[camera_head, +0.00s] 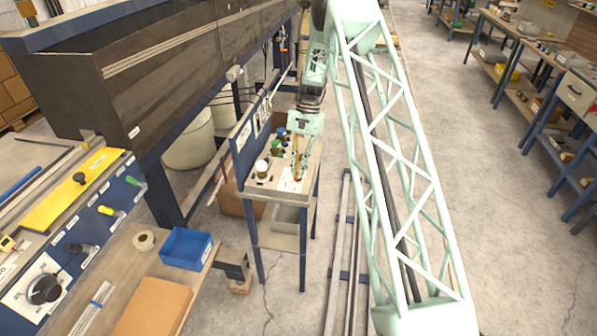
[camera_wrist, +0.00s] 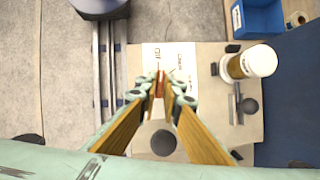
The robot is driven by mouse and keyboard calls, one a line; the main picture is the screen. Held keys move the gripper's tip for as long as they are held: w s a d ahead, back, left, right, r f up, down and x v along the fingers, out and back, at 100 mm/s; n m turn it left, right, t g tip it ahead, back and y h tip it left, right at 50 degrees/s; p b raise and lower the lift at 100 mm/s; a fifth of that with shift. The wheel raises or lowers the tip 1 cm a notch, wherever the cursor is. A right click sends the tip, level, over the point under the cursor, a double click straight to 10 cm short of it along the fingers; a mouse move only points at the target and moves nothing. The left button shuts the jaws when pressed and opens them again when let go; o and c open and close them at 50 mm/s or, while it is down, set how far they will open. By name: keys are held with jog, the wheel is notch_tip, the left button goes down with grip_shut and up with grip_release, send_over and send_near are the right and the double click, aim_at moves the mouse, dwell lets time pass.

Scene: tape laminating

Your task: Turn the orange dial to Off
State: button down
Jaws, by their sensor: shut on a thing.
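The orange dial (camera_wrist: 160,82) shows in the wrist view as a narrow orange piece between my fingertips, at the white label plate (camera_wrist: 152,52). The plate has the word "Off" near the dial and a second word to its right, too small to read surely. My gripper (camera_wrist: 161,92) is shut on the dial, one finger on each side. The fingers hide much of the dial, so its exact pointing is hard to tell. In the head view my gripper (camera_head: 300,150) reaches down onto the small workstand (camera_head: 264,213).
A white-capped jar (camera_wrist: 260,62) and black knobs (camera_wrist: 163,143) stand close by on the stand's top. A blue bin (camera_head: 187,248) and a tape roll (camera_head: 144,240) lie on the bench at left. Open floor (camera_head: 500,220) lies to the right.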

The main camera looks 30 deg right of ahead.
jog(key=shift+n+h, duration=0.3)
jog(key=shift+n, duration=0.6)
jog(key=shift+g, duration=0.3)
jog(key=c, duration=2.8)
grip_release()
jog(key=shift+w+r, duration=0.1)
jog(key=shift+r, duration=0.05)
jog(key=v, duration=1.1)
jog(key=shift+r, duration=0.4)
